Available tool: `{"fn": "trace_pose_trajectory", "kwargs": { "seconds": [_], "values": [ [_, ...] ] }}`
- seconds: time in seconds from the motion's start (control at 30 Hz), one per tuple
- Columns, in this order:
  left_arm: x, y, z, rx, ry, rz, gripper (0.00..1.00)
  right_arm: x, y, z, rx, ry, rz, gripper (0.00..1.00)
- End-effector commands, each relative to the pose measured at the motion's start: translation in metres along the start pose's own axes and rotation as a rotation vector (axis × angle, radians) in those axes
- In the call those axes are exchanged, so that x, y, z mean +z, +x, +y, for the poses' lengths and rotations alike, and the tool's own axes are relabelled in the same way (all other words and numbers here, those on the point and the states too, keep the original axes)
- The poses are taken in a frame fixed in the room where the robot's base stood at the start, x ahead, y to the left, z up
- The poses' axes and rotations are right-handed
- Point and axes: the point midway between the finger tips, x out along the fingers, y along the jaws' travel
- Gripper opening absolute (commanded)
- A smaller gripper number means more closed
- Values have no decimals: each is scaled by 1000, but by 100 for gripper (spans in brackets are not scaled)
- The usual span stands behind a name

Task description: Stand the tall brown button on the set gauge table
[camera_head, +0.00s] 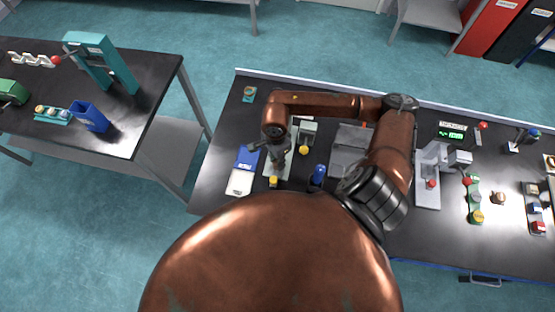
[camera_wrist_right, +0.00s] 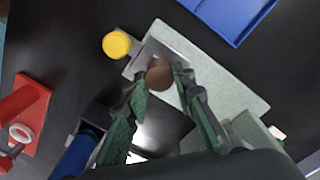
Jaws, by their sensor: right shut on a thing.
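My right gripper (camera_head: 277,158) hangs over a pale grey-green base (camera_head: 270,173) at the left part of the long bench. In the right wrist view its fingers (camera_wrist_right: 158,88) are shut on the brown button (camera_wrist_right: 159,74), seen end-on at the fingertips. The button is over a shiny metal plate on the pale base (camera_wrist_right: 242,92); I cannot tell whether it touches the plate. In the head view the gripper hides the button. A gauge stand (camera_head: 428,185) is on the bench to the right; I cannot tell which stand is the set gauge. My left gripper is not in view.
A yellow knob (camera_wrist_right: 116,44) is close beside the base. A blue-and-white tray (camera_head: 243,170) lies left of it, and a blue cylinder (camera_head: 318,175) stands to its right. A green rack (camera_head: 474,197) and a small brown piece (camera_head: 499,198) are farther right.

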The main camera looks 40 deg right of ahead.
Motion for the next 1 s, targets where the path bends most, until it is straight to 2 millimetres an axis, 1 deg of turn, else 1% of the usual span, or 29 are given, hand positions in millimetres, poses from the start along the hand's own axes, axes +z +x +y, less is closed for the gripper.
{"fn": "trace_pose_trajectory", "kwargs": {
  "seconds": [0.17, 0.2, 0.43, 0.77, 0.8, 0.87, 0.97, 1.0],
  "values": [
    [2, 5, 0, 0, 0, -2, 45, 0, 4, 0, 0, 0, 1, 5],
    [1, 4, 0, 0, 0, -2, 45, 0, 3, 0, 0, 0, 0, 26],
    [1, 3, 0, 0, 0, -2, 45, 0, 2, 0, 0, 0, 0, 41],
    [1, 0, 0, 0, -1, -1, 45, 0, 0, 0, 0, 0, 0, 41],
    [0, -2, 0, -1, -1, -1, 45, 0, -2, 0, 0, 0, 0, 41],
    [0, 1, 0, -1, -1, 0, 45, 0, -8, -2, -4, -1, 1, 41],
    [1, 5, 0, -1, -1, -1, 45, 0, -25, -2, -5, -1, 2, 41],
    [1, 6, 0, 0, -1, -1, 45, 0, -34, -2, -6, -2, 2, 41]
  ]
}}
